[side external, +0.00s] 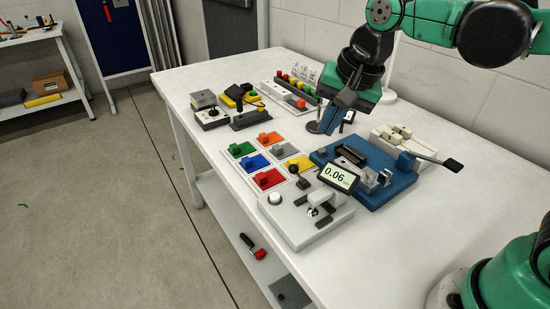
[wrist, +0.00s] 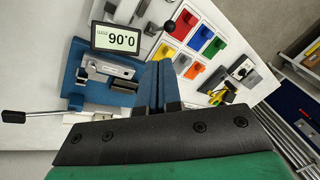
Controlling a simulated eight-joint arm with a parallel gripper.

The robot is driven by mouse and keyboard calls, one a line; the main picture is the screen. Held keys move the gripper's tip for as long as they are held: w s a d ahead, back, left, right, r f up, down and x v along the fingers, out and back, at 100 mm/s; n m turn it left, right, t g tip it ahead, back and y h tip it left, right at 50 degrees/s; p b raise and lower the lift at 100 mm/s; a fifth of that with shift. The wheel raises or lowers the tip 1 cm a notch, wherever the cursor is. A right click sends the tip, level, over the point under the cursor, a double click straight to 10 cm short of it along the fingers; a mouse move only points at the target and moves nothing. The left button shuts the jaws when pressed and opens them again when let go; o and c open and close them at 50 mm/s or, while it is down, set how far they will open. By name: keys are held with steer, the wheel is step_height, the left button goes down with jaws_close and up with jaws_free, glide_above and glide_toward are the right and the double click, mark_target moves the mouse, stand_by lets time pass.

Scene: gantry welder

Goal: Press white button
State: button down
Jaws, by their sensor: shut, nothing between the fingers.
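The device carries a tilted display (side external: 338,177) reading 0.06, which shows upside down in the wrist view (wrist: 117,39). My gripper (side external: 326,130) points down above the table, behind the blue fixture and well apart from the button. Its blue fingers are shut and empty, and also show in the wrist view (wrist: 158,75). I cannot make out the white button in the wrist view.
A blue fixture (side external: 385,190) with a black-ended lever stands beside the device. Coloured tiles with blocks (side external: 268,178) lie left of it. Several small boxes and a rack with coloured knobs (side external: 290,95) stand farther back. The table's front right is clear.

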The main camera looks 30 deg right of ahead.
mark_target(276, 196)
steer(key=w+a+m+g, duration=0.3)
steer(key=w+a+m, duration=0.1)
steer(key=m, duration=0.4)
steer(key=shift+a+r+m, duration=0.2)
steer(key=shift+a+m, duration=0.2)
steer(key=shift+a, duration=0.2)
steer(key=f, duration=0.9)
steer(key=a+f, duration=0.1)
steer(key=f, duration=0.4)
steer(key=shift+w, duration=0.25)
